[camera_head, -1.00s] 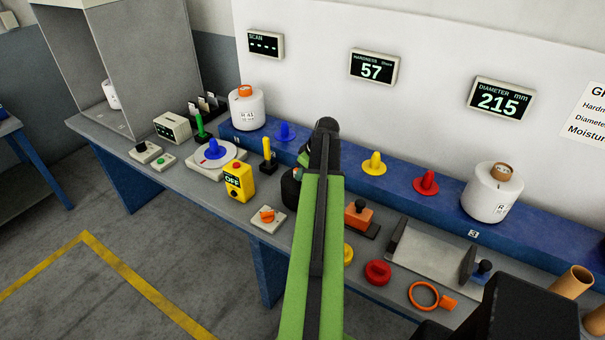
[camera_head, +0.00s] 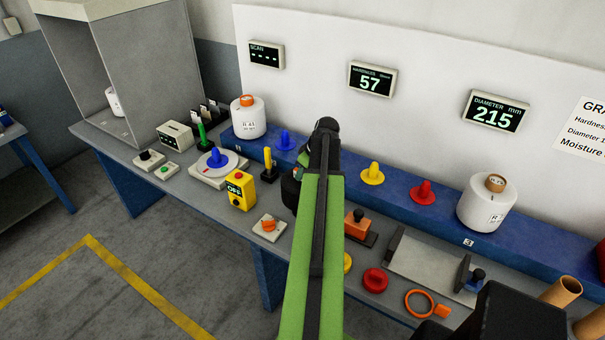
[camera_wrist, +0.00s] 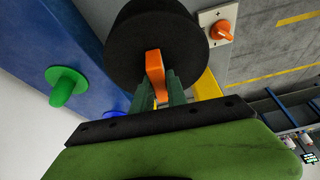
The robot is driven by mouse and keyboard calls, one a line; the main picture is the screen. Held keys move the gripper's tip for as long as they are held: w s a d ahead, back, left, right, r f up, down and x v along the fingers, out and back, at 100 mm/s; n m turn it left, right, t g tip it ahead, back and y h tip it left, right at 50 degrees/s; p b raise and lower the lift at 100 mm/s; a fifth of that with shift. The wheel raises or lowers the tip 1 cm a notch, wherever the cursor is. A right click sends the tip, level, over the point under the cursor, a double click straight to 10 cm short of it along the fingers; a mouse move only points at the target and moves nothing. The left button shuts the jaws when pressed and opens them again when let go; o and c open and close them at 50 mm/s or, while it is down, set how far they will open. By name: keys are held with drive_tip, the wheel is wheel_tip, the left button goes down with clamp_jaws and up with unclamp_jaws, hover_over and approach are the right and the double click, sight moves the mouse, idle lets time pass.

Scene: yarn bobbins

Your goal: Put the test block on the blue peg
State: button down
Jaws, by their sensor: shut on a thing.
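The test block, which I take to be the black round block (camera_wrist: 158,40) with an orange grip tab (camera_wrist: 155,72), fills the top middle of the wrist view. My gripper (camera_wrist: 160,88) is shut on the orange tab, and the block is held off the surfaces. A blue peg (camera_head: 284,140) stands on the blue shelf left of my arm. It also shows partly in the wrist view (camera_wrist: 117,103), beside my fingers. Another blue cone (camera_head: 214,158) sits on the round turntable.
A green peg (camera_wrist: 64,86) is on the shelf. Yellow (camera_head: 372,173) and red (camera_head: 422,190) pegs stand to the right. A yellow OFF box (camera_head: 240,189) and an orange knob (camera_head: 268,226) are on the bench.

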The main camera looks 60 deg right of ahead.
wheel_tip(320, 180, up, 3)
drive_tip(key=shift+f+p, duration=0.15)
drive_tip(key=shift+p, duration=0.65)
drive_tip(key=shift+f, duration=0.1)
wheel_tip(320, 180, down, 8)
drive_tip(key=b, duration=0.8)
drive_tip(key=shift+f, duration=0.1)
